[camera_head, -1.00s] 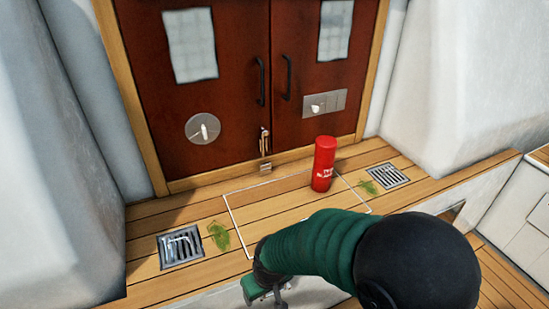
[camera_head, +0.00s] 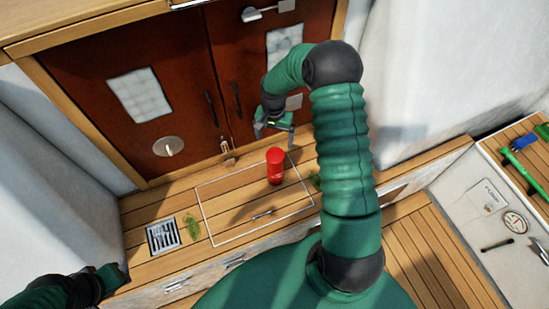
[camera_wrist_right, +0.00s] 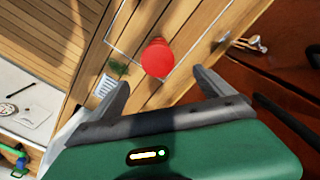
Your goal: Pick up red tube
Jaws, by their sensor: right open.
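The red tube (camera_head: 275,166) stands upright on the wooden deck inside a pale outlined rectangle, in front of the dark red doors. In the right wrist view the red tube (camera_wrist_right: 158,58) shows from above, beyond and between the fingertips. My right gripper (camera_head: 274,132) is open and empty, above the tube and apart from it; its spread fingers also show in the right wrist view (camera_wrist_right: 163,88). My left arm comes in at the lower left of the head view; its gripper (camera_head: 112,276) is small and dark there, and its jaws cannot be made out.
The doors (camera_head: 185,100) with handles and a latch (camera_head: 227,150) stand close behind the tube. A metal drain grate (camera_head: 162,236) and a green weed clump (camera_head: 192,227) lie left on the deck. A side bench (camera_head: 490,215) at right bears a gauge and tools.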

